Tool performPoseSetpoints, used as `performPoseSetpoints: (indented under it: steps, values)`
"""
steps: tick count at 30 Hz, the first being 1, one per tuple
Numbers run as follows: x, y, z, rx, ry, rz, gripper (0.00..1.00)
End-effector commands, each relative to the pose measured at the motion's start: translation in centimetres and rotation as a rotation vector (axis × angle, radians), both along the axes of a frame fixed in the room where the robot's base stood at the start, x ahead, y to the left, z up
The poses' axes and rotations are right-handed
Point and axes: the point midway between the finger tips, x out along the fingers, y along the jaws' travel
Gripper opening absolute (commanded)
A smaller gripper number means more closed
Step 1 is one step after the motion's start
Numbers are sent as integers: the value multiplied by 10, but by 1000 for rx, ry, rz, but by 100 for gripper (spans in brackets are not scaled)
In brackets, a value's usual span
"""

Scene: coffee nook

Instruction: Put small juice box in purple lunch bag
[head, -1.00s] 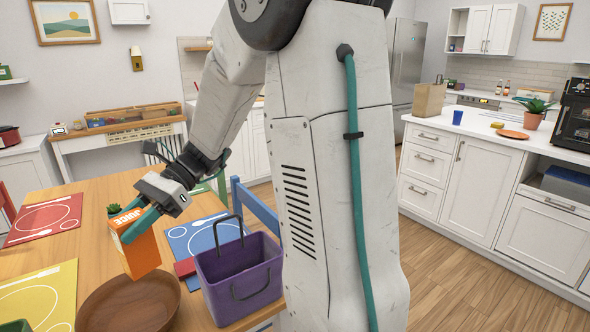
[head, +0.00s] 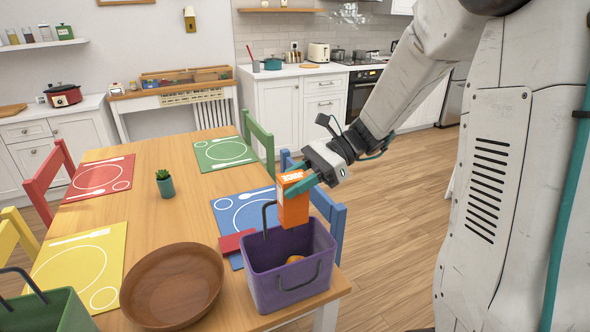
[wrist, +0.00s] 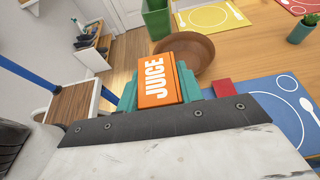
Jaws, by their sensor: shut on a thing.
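The orange juice box (head: 293,203) is upright in my gripper (head: 302,186), whose teal fingers are shut on it. In the wrist view the juice box (wrist: 160,80) shows its white JUICE lettering between the teal fingers. The purple lunch bag (head: 275,283) stands open on the table's near right corner, with a dark handle upright at its left. The box is above the back of the bag, its lower end near or just over the back rim; I cannot tell if they touch. A small orange round thing (head: 295,259) shows inside the bag.
A wooden bowl (head: 172,287) stands left of the bag, and a green bag (head: 48,312) is at the lower left. A red item (head: 233,242) lies behind the bag by the blue placemat (head: 241,205). A blue chair (head: 329,218) stands close to my gripper.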

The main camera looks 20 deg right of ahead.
Motion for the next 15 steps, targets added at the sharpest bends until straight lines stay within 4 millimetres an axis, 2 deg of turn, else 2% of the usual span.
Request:
performPoseSetpoints:
  steps: [6,15]
  values:
    - [0,-1,-17,1,1,0,8]
    - [0,-2,-20,0,-1,-3,8]
